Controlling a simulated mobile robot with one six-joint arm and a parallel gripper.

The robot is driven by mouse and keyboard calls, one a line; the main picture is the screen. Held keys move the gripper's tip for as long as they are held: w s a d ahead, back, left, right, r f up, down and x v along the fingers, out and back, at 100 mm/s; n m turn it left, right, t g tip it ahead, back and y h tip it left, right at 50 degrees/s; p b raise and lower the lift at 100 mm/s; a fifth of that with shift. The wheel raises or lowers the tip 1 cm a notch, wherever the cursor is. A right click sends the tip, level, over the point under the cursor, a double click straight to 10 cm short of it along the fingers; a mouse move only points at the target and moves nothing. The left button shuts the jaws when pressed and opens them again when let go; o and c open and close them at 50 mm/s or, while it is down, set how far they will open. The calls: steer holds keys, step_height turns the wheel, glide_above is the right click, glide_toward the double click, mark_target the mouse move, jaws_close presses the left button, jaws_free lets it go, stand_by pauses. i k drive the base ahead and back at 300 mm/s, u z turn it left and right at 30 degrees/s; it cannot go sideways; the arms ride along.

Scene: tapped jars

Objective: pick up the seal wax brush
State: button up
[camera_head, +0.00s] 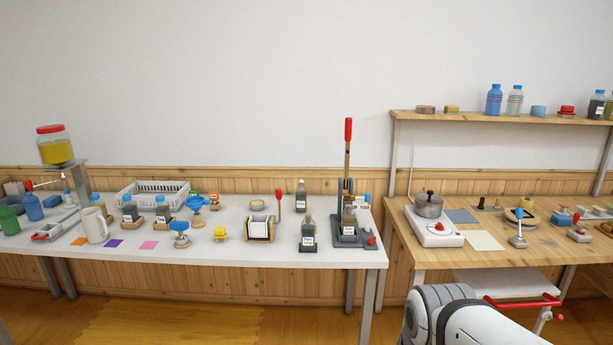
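I cannot surely tell which thing is the seal wax brush; nothing in view is clearly a brush. On the right wooden table (402,238), an upright tool with a blue top (518,214) stands near the front edge. A grey lidded pot (429,208) sits on a white hot plate (436,232) with a red knob, and a thin upright rod (411,172) rises behind it. A red-handled tool (279,201) stands on the left white table. My gripper is not in view; only my white arm shows at the bottom, right of centre.
The white table (280,256) holds bottles, a white basket (152,194), a white jug (94,226) and a lever press with a red handle (348,130). A wooden shelf (460,117) with jars hangs above the right table. A red bar (520,302) shows below that table.

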mark_target(220, 236)
steer(key=i, duration=0.95)
